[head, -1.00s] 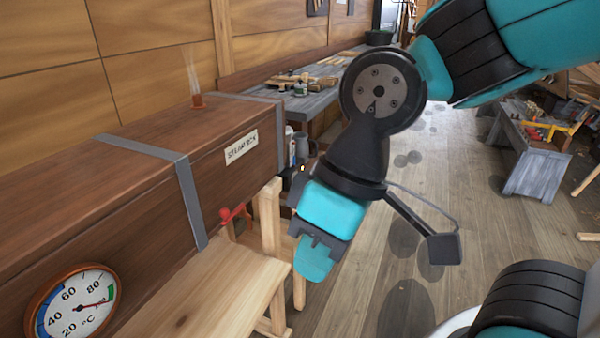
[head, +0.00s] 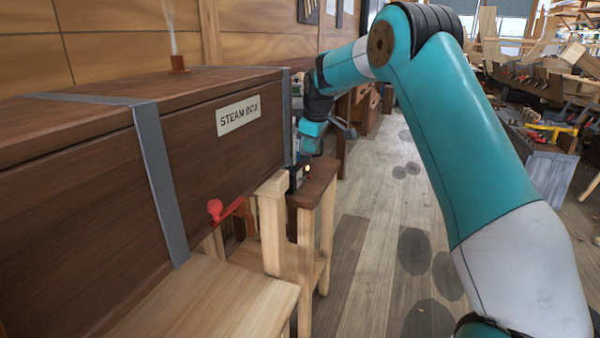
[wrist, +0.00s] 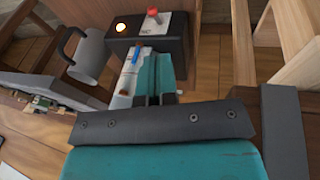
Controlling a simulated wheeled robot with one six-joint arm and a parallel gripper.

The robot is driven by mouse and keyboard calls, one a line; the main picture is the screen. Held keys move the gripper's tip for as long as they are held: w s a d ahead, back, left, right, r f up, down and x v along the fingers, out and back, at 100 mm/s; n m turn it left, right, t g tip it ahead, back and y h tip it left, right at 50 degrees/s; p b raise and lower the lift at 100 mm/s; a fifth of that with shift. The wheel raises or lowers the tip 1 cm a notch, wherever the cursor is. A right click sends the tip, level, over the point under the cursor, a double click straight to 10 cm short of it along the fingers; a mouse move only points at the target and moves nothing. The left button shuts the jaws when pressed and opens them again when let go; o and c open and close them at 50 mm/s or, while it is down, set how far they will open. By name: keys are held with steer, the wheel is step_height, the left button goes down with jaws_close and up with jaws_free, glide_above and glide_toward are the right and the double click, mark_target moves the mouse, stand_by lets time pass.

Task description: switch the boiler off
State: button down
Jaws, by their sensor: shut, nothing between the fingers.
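A black box (wrist: 178,45) sits ahead of my gripper in the wrist view. It has a lit amber lamp (wrist: 121,28) and a red-topped switch lever (wrist: 153,14) beside a pale label. The box also shows small in the head view (head: 295,178), on a dark wooden stand (head: 318,185) at the end of the steam box. My gripper (wrist: 153,62) is shut and empty, its fingertips close to the box on the near side of the lever. I cannot tell if they touch the box. In the head view my gripper (head: 309,143) is just above the stand, partly hidden by its own wrist.
The steam box (head: 80,200) fills the left, with a red handle (head: 228,208) on its side and a pale wooden bench (head: 210,300) in front. Open floor (head: 375,260) lies to the right.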

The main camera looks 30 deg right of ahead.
mark_target(304, 178)
steer(key=shift+w, duration=0.1)
steer(key=x, duration=1)
steer(key=shift+b, duration=0.4)
steer(key=shift+a, duration=0.1)
